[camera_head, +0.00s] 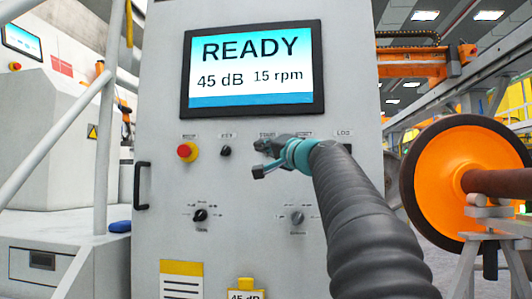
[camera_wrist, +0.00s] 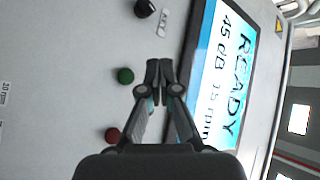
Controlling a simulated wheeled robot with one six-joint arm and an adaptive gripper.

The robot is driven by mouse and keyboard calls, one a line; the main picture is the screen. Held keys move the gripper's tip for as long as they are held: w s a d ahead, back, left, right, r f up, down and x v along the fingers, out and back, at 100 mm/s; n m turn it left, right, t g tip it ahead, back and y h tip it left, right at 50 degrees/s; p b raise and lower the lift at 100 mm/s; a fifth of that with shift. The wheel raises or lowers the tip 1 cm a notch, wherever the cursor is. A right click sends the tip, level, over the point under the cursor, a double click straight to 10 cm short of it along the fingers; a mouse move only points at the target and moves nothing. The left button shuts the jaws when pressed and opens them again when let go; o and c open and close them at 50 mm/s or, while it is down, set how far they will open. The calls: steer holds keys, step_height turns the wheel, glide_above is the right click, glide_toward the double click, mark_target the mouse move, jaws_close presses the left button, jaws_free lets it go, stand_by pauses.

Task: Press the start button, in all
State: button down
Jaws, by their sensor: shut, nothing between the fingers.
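The green start button (camera_wrist: 125,75) is a small round button on the grey panel in the wrist view. In the head view it is hidden behind my gripper, under the small label that seems to read START. My gripper (camera_head: 262,150) is in front of the panel, below the screen. Its fingertips (camera_wrist: 160,70) are shut with nothing between them. In the wrist view they appear beside the green button, on the side toward the screen; I cannot tell their gap from the panel.
A red button (camera_wrist: 112,135) and a black knob (camera_wrist: 145,8) flank the green button. The screen (camera_head: 252,70) reads READY, 45 dB, 15 rpm. A red emergency button (camera_head: 187,152) is at left. Dials (camera_head: 200,215) are below. An orange wheel (camera_head: 455,180) stands at right.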

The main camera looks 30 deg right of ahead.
steer(key=shift+w, duration=0.15)
steer(key=w+d+p, duration=0.4)
steer(key=w+d, duration=0.1)
steer(key=w, duration=0.2)
stand_by(0.3)
steer(key=shift+w, duration=0.1)
stand_by(1.2)
steer(key=shift+w+d, duration=0.15)
steer(key=shift+w, duration=0.1)
steer(key=shift+w+d+p, duration=0.25)
steer(key=shift+w+p, duration=0.1)
steer(key=shift+p, duration=0.05)
stand_by(0.9)
steer(key=shift+s, duration=0.1)
steer(key=shift+s+a+b, duration=0.45)
steer(key=shift+s+b, duration=0.15)
steer(key=shift+b, duration=0.05)
